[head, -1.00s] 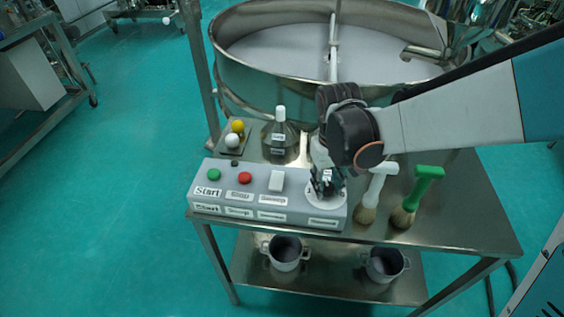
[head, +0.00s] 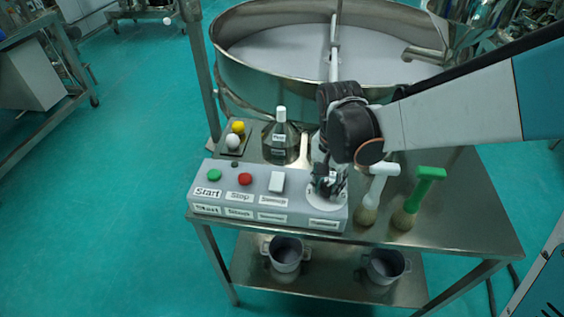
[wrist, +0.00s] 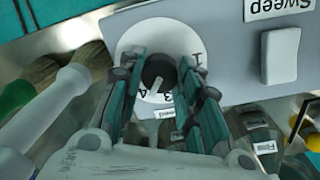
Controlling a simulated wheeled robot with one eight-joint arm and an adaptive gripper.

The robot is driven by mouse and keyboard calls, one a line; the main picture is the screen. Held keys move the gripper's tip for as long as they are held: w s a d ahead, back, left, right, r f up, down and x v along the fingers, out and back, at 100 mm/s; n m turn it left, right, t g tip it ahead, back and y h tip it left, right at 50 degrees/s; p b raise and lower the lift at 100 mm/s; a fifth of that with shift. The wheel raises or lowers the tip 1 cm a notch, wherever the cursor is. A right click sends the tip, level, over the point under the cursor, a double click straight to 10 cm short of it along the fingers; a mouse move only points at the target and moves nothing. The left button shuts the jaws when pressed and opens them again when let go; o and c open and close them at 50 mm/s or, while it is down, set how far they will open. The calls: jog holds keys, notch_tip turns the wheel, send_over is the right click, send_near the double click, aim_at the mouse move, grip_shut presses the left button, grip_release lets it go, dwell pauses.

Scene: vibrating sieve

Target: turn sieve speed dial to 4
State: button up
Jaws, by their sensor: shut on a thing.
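The speed dial (wrist: 158,74) is a dark round knob with a pale pointer line, on a white marked plate (wrist: 160,34) on the grey control box (wrist: 225,62). In the wrist view its pointer is towards the lower part of the plate, near the marks "3" and "4"; I cannot tell exactly which it meets. My gripper (wrist: 157,84) is shut on the dial, one finger on each side. In the head view my gripper (head: 327,182) hides the knob, and the white plate (head: 326,199) shows around it at the box's right end.
A green Start button (head: 214,175), a red Stop button (head: 245,179) and a white Sweep switch (head: 277,181) are left of the dial. A white-handled brush (head: 379,185) and a green-handled brush (head: 422,190) stand close right. A bottle (head: 281,140) is behind.

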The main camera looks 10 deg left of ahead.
jog(key=shift+m, duration=0.9)
jog(key=o, duration=1.1)
